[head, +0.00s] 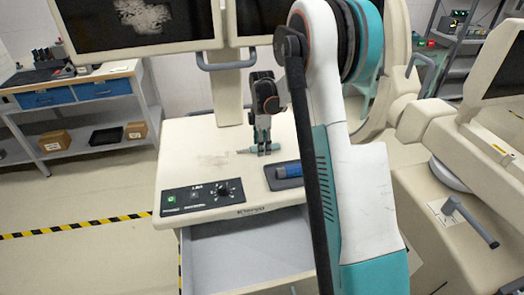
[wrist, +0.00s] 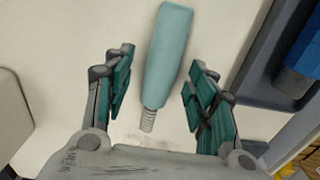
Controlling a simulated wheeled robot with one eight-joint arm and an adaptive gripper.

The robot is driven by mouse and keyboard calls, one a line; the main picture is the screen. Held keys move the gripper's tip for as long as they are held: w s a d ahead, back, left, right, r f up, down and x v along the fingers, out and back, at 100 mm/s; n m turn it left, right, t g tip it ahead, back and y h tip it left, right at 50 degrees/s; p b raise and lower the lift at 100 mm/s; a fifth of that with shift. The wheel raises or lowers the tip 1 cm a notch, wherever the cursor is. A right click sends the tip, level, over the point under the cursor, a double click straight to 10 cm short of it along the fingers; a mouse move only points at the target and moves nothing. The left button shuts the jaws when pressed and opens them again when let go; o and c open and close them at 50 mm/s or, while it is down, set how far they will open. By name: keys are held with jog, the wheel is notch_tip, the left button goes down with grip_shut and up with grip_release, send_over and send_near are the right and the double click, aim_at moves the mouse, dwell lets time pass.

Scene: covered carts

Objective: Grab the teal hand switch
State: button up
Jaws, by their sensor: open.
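In the head view the hand switch (head: 249,150) shows small on the cart top, partly hidden by the fingers. My gripper (wrist: 156,95) is open, with one finger on each side of the switch. Gaps show between the switch and both fingers. In the head view my gripper (head: 264,150) points down over the switch. I cannot tell its exact height above the surface.
A dark tray (head: 272,182) holding a blue item (head: 289,171) sits right of the switch. A control panel (head: 201,196) is on the cart's front edge, above an open drawer (head: 250,255). Monitors (head: 139,22) hang behind. Bare cart top (head: 185,145) lies to the left.

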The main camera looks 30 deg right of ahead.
jog(key=c, duration=1.2)
jog(key=shift+o, duration=0.2)
jog(key=shift+r, duration=0.1)
